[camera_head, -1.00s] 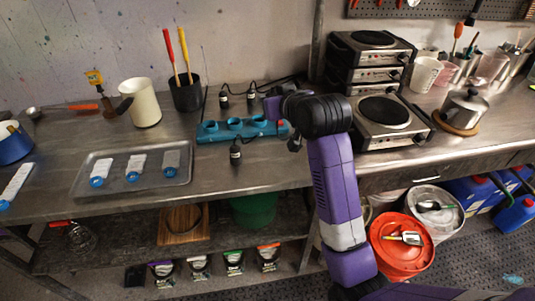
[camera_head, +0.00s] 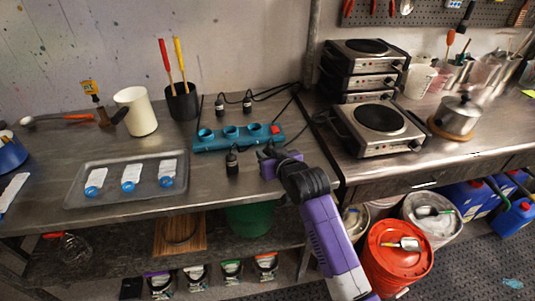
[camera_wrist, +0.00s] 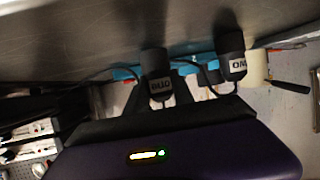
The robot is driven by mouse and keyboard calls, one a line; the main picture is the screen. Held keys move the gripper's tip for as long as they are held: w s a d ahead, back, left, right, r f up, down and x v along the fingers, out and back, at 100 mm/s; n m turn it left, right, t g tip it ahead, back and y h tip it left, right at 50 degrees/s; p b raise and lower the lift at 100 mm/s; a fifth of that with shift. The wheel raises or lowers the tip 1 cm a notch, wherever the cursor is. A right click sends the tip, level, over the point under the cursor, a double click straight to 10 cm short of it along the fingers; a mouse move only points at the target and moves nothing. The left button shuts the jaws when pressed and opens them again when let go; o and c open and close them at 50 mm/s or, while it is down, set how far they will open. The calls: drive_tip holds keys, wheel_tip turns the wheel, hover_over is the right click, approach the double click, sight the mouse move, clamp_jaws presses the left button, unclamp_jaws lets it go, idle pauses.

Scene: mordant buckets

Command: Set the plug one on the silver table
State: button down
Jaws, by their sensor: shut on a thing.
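My gripper (camera_head: 268,155) is low over the silver table (camera_head: 205,190), at the front right of the teal power strip (camera_head: 238,138). In the wrist view, a black plug (camera_wrist: 156,66) with a pale label sits between its dark fingers; I cannot read the label surely. In the head view the gripper hides this plug, and I cannot tell if it touches the table. A second black plug (camera_head: 232,163) stands just left of the gripper and shows in the wrist view (camera_wrist: 229,46). Two more plugs (camera_head: 220,105) (camera_head: 247,104) stand behind the strip.
A white pitcher (camera_head: 137,112) and a black cup (camera_head: 182,102) stand at the back. Hot plates (camera_head: 378,127) stand on the right. Black cables run behind the strip. Bare tabletop lies in front of the strip.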

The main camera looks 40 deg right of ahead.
drive_tip(key=shift+f, duration=0.1)
drive_tip(key=shift+f, duration=0.15)
drive_tip(key=c, duration=1.1)
unclamp_jaws()
